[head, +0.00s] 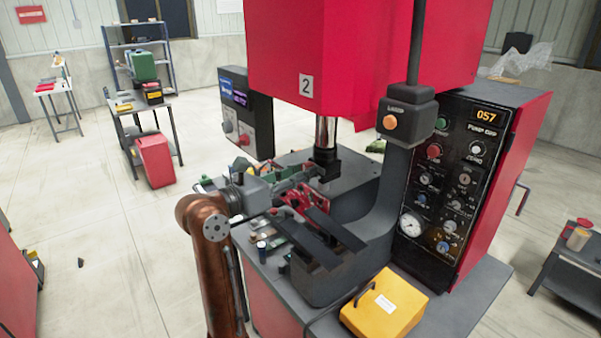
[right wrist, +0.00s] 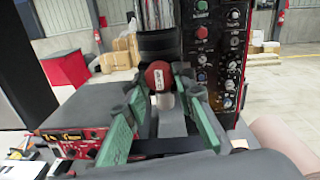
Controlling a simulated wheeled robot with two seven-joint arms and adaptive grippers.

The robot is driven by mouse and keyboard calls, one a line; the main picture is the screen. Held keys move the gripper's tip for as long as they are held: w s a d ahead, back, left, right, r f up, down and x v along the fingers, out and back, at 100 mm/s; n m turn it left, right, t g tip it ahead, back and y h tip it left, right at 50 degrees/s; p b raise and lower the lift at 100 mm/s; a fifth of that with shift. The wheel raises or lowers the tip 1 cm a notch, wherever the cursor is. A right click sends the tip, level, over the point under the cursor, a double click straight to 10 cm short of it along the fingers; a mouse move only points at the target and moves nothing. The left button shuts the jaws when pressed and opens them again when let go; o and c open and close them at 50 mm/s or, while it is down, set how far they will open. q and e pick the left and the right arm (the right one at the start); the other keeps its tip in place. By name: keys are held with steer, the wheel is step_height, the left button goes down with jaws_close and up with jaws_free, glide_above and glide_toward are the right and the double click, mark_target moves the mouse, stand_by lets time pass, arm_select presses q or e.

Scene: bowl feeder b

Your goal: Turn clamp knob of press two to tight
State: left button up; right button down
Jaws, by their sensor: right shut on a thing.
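Press two (head: 335,50) is a red machine with a "2" plate and a dark frame. Its clamp knob (right wrist: 158,75) is red with a pale label and sits below the dark ram in the right wrist view. My right gripper (right wrist: 160,82) has its green-padded fingers on either side of the knob, shut on it. In the head view the right gripper (head: 309,176) reaches in under the ram, and I cannot make out the knob there. My left gripper is not in view.
A control panel (head: 450,180) with dials stands at the press's right. A yellow box (head: 384,304) sits on the front of the bench. A red unit (right wrist: 75,142) lies left of the gripper in the wrist view. Open floor lies to the left.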

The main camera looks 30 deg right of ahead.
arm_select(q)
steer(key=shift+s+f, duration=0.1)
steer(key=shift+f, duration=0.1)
arm_select(e)
steer(key=shift+m, duration=0.3)
arm_select(q)
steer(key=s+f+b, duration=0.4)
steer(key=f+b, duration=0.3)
steer(key=b, duration=0.1)
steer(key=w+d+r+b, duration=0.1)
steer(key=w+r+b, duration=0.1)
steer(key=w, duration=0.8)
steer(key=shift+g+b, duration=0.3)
steer(key=shift+b, duration=0.15)
arm_select(e)
steer(key=shift+w+m+g, duration=0.15)
steer(key=shift+m+g, duration=0.15)
steer(key=shift+m, duration=8.6)
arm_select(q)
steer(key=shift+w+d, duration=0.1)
arm_select(e)
steer(key=c, duration=1.6)
jaws_free()
